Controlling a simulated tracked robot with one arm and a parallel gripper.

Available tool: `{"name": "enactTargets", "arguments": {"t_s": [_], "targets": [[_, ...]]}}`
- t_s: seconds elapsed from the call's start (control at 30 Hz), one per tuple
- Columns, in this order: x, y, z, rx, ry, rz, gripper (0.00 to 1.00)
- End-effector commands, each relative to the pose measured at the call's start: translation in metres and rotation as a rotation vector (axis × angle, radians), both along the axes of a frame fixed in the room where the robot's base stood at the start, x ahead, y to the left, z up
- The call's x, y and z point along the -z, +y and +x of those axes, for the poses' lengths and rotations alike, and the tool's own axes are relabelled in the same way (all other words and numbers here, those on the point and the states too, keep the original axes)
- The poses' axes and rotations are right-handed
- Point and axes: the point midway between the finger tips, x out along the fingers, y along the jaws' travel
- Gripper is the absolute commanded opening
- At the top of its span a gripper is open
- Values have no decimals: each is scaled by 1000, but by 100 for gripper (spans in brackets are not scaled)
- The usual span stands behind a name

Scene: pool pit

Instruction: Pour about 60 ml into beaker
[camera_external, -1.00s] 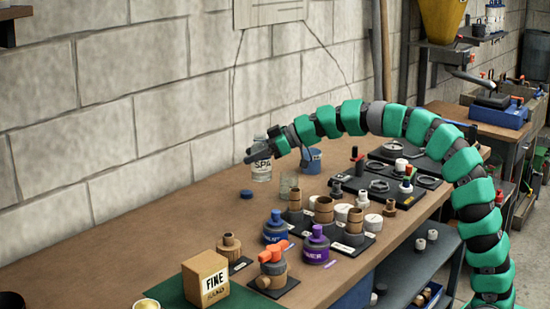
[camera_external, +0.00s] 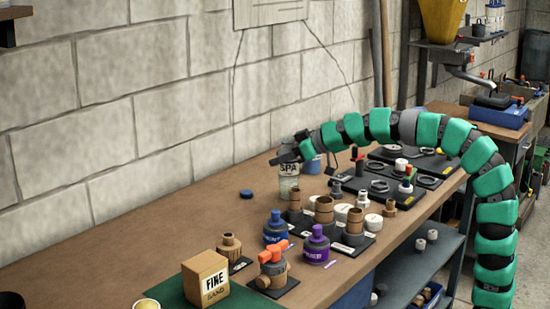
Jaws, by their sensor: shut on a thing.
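A clear bottle (camera_external: 289,170) with a label reading "SPA" stands out at the far side of the bench, looking upright. My gripper (camera_external: 284,158) is shut on its upper part. A clear glass beaker (camera_external: 288,190) shows just below the bottle in the picture; the bottle overlaps it, so most of the beaker is hidden. I cannot tell whether the bottle is directly above the beaker or behind it, or whether they touch. No liquid stream is visible, and the liquid levels are too small to read.
A blue cap (camera_external: 246,193) lies left of the beaker. A blue cup (camera_external: 313,165) stands behind the bottle.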

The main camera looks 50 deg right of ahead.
Motion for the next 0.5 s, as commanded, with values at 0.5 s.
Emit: {"name": "enactTargets", "arguments": {"t_s": [0.5], "targets": [[-7, -2, 0, 4, -55, -43, 12]]}}
